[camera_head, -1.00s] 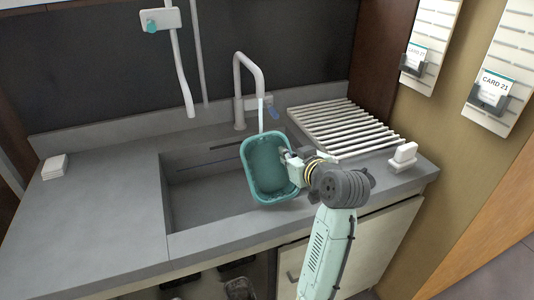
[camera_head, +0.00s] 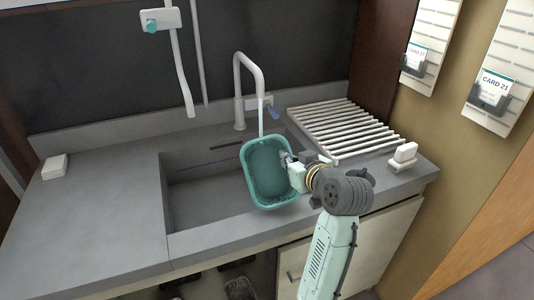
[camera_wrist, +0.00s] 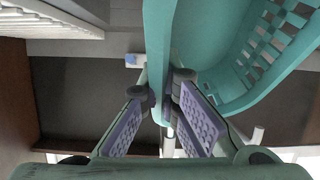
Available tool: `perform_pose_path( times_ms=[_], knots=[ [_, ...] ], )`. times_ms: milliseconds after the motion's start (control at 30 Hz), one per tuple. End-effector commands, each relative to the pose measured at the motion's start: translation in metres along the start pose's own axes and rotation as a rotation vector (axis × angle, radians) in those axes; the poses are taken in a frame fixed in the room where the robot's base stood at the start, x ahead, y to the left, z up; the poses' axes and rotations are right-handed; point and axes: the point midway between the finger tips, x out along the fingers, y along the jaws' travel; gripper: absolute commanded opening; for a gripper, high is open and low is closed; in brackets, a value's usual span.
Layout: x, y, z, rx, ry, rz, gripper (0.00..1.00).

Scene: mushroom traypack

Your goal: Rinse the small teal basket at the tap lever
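The small teal basket (camera_head: 268,170) is held over the sink, tilted with its open side toward the head camera. My gripper (camera_head: 287,160) is shut on its right rim; the wrist view shows the basket wall (camera_wrist: 160,60) between the two purple finger pads (camera_wrist: 165,105). The tap (camera_head: 247,82) stands behind the sink, with a pale stream of water (camera_head: 260,117) falling from its spout to the basket's upper edge.
The grey sink basin (camera_head: 195,200) is empty to the left of the basket. A white slatted drying rack (camera_head: 335,125) lies on the counter at right, near a white block (camera_head: 403,155). The left counter (camera_head: 100,205) is mostly clear, with a small white box (camera_head: 55,167).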

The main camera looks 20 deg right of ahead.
Motion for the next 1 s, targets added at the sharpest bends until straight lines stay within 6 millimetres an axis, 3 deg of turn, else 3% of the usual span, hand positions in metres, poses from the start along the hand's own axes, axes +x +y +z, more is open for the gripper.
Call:
perform_pose_path(
  times_ms=[567,1000],
  knots=[
    [-0.002,0.000,-0.001,-0.001,0.001,0.001,0.00],
    [-0.041,-0.009,-0.015,-0.001,0.001,0.002,0.00]
  ],
)
